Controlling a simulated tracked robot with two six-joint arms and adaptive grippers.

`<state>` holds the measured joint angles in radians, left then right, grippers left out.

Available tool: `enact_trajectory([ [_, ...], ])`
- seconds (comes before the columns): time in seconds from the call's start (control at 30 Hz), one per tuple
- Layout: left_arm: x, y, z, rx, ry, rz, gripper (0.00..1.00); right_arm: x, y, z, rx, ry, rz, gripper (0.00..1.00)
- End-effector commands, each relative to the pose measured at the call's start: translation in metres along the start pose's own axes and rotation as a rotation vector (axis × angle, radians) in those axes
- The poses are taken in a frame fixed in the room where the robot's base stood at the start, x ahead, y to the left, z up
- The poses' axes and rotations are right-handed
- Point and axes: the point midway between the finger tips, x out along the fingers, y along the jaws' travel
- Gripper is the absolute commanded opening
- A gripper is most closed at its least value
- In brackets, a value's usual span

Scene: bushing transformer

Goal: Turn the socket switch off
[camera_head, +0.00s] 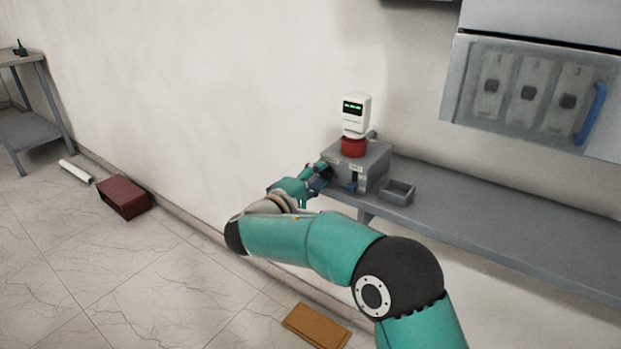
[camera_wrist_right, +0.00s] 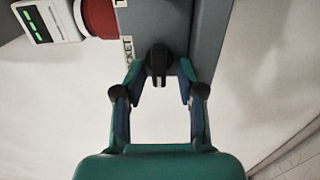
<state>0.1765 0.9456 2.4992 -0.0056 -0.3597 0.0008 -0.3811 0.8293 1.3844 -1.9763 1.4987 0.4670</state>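A grey box (camera_head: 362,165) sits on the wall shelf, with a red round plug (camera_head: 353,146) and a white device (camera_head: 356,116) with a lit green display on top. In the right wrist view, a black switch knob (camera_wrist_right: 158,64) sticks out of the box (camera_wrist_right: 205,38), beside a partly hidden label ending in "KET". My right gripper (camera_wrist_right: 160,78) is open, with one fingertip on each side of the knob. There are visible gaps between fingers and knob. In the head view, the right gripper (camera_head: 318,178) is at the box's left face. My left gripper is not in view.
The box's front has another lever (camera_head: 353,184). A small open grey tray (camera_head: 397,192) stands right of it on the shelf (camera_head: 480,215). A cabinet with a blue handle (camera_head: 590,112) hangs at upper right. A dark red box (camera_head: 124,197) lies on the floor.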

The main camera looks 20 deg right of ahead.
Motion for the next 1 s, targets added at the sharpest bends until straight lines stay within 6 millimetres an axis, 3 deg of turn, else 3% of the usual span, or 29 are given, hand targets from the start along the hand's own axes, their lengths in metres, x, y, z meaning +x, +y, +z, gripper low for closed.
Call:
enact_trajectory([
  [0.17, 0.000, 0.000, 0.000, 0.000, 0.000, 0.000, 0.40, -0.013, -0.002, -0.001, -0.002, 0.003, -0.002, 0.40],
  [0.6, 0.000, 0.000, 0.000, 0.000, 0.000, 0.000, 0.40, -0.071, -0.001, 0.000, -0.001, 0.001, -0.001, 0.40],
  [1.0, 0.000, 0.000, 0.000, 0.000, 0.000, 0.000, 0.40, -0.080, -0.001, 0.001, -0.001, -0.002, 0.000, 0.40],
])
